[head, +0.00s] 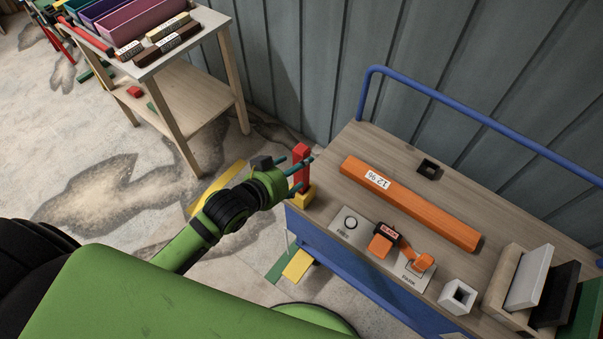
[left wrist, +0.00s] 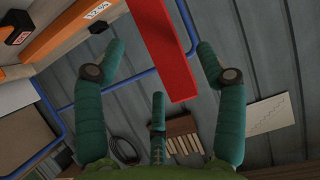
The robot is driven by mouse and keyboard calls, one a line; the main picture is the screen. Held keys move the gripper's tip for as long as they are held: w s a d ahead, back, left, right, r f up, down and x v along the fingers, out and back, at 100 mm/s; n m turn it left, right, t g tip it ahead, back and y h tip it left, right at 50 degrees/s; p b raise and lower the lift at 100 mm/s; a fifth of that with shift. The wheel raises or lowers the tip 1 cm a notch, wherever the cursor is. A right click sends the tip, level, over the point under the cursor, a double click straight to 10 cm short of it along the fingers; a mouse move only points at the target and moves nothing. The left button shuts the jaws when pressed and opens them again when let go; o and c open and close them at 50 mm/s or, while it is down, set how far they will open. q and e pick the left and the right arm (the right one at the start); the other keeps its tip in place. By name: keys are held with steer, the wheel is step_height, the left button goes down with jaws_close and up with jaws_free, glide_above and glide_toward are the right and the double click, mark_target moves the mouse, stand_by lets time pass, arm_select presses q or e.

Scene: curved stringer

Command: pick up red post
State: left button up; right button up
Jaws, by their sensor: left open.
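The red post (head: 301,155) stands upright at the left end of the cart top, with a yellow block (head: 302,196) at its foot. In the left wrist view the red post (left wrist: 166,50) runs down from the top edge between my spread fingers. My left gripper (head: 302,174) is open around or just beside the post in the head view. In the left wrist view the fingers of my left gripper (left wrist: 160,62) show gaps on both sides of the post. The post's far end is cut off there. My right gripper is not in view.
A blue rail (head: 480,120) runs along the wall side. A wooden table (head: 190,85) with bins stands at upper left.

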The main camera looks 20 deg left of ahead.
mark_target(302, 176)
arm_select(q)
steer(key=shift+x, duration=2.35)
jaws_close()
